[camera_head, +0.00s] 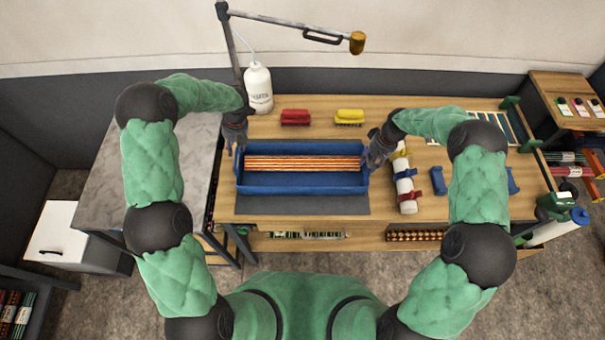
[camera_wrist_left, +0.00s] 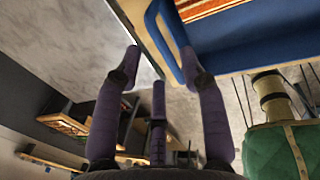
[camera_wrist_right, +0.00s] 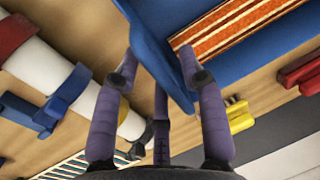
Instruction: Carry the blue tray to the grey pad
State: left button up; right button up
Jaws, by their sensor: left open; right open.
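The blue tray (camera_head: 300,190) stands level on the table, with orange and white striped material (camera_head: 300,163) lying in it. The grey pad (camera_head: 302,205) shows as a dark strip along the tray's front; how far it runs beneath the tray is hidden. My left gripper (camera_head: 238,148) is open at the tray's left end. In the left wrist view the tray's end (camera_wrist_left: 172,45) lies close by its fingertips. My right gripper (camera_head: 374,158) is open at the tray's right end. In the right wrist view the blue end part (camera_wrist_right: 158,45) passes between its fingers. Exact contact is unclear at both ends.
A white bottle (camera_head: 258,88) and a lamp post stand behind my left gripper. The wooden table's front edge is near.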

jog(key=shift+r, duration=0.1)
pick_arm(q)
notch_tip(320, 180, up, 7)
jog(key=d, duration=0.1)
jog(key=shift+d+f, duration=0.15)
jog(key=shift+f, duration=0.05)
pick_arm(e)
notch_tip(320, 180, up, 12)
jog(key=d, duration=0.2)
jog(key=shift+d+f, duration=0.15)
jog(key=shift+f, duration=0.05)
dwell(0.3)
